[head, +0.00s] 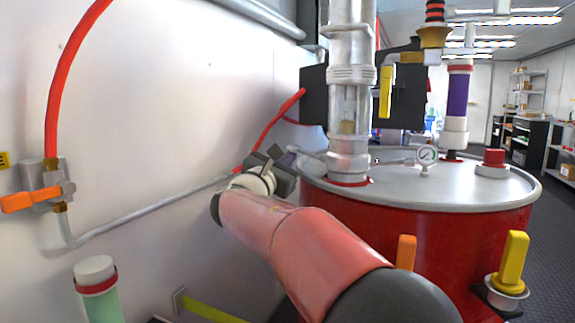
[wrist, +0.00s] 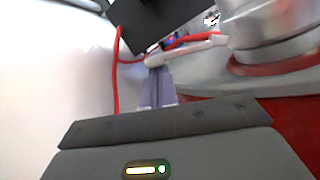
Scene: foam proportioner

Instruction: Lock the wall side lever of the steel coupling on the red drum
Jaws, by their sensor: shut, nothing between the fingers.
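The red drum (head: 400,235) has a grey lid, and the steel coupling (head: 347,150) stands upright on its wall side. The coupling also shows in the wrist view (wrist: 265,22). The wall side lever (wrist: 190,50) is a pale bar reaching out from the coupling to the left, roughly level; in the head view it is small and partly behind my gripper. My gripper (head: 287,157) is between the wall and the coupling. In the wrist view its purple-grey fingers (wrist: 158,85) are shut and empty, with their tips close to the lever's outer end. I cannot tell whether they touch.
The white wall is close on the left, with a red hose (head: 270,130), a grey pipe (head: 150,208) and an orange-handled valve (head: 38,197). A dark box (head: 313,92) is behind the coupling. Yellow-handled valve (head: 512,262) is at front right.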

